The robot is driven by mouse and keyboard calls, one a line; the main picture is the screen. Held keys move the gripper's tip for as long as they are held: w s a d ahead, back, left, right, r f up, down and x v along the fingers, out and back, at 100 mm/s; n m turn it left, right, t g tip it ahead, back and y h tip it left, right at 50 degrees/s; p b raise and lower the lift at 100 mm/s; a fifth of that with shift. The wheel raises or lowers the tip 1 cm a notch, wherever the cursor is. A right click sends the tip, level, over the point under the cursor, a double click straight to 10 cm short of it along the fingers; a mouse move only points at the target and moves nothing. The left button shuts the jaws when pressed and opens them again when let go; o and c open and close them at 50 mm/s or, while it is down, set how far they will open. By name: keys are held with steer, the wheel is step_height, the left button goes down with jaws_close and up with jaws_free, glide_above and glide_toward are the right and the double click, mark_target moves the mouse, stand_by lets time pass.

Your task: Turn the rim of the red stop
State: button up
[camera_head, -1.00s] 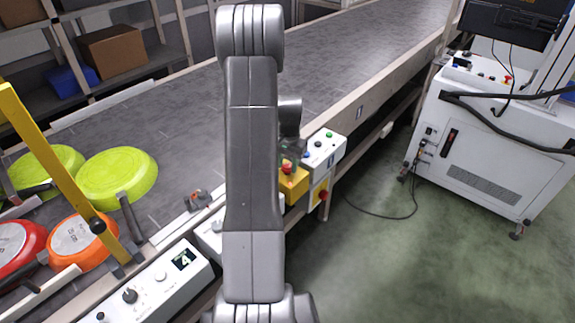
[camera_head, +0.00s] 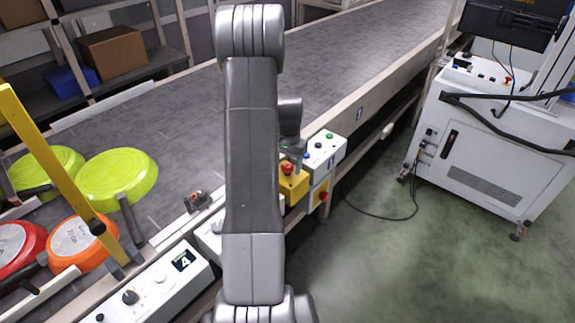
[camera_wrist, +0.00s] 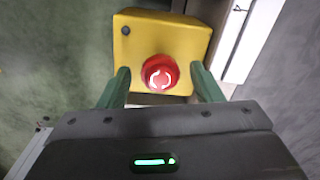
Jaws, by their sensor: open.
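The red stop (camera_wrist: 160,72) is a round mushroom button with white arrows on its face, set on a yellow box (camera_wrist: 141,34). In the wrist view it sits between the two green fingers of my gripper (camera_wrist: 160,82), which are open with a gap on each side of it. I cannot tell how far the fingertips are from the box. In the head view the red stop (camera_head: 287,167) and the yellow box (camera_head: 295,186) show just right of my arm, beside the conveyor. My gripper is mostly hidden there behind my arm.
A white control box (camera_head: 325,150) with coloured buttons adjoins the yellow box. The conveyor belt (camera_head: 180,120) carries green pans (camera_head: 117,177) and an orange pan (camera_head: 80,242) at left. A white cabinet (camera_head: 480,150) stands at right.

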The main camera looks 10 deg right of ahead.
step_height(320, 180, up, 13)
steer(key=shift+s+d+r+b, duration=0.15)
steer(key=shift+d+b, duration=0.05)
steer(key=shift+b, duration=0.15)
steer(key=f, duration=0.7)
steer(key=f+p, duration=0.1)
steer(key=f, duration=0.5)
steer(key=shift+a+f, duration=0.2)
steer(key=shift+f, duration=0.2)
